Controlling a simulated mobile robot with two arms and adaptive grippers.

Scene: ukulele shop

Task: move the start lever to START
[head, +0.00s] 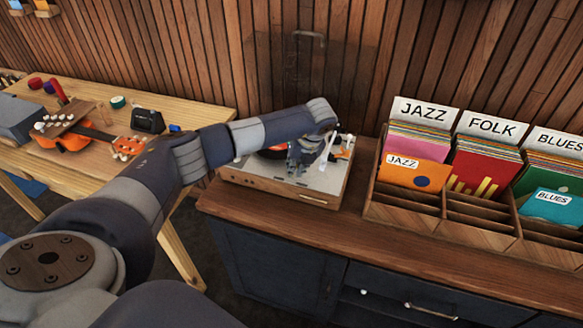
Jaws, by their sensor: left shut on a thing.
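The record player (272,185), with a wooden base and pale top plate, stands on the cabinet at the centre. An orange-red record part (270,153) shows behind my arm. The white tonearm (328,150) is to the right of my gripper. My left gripper (297,170) reaches down to the top plate, in front of the tonearm. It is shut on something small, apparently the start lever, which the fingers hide. The lever's position and its marking are too small to read. My right gripper is not in view.
The clear lid (303,65) stands raised behind the player. A wooden record rack (400,212) with JAZZ, FOLK and BLUES sections is close on the right. A workbench (190,95) with an orange ukulele (72,143) is on the left. The cabinet's front strip (330,232) is clear.

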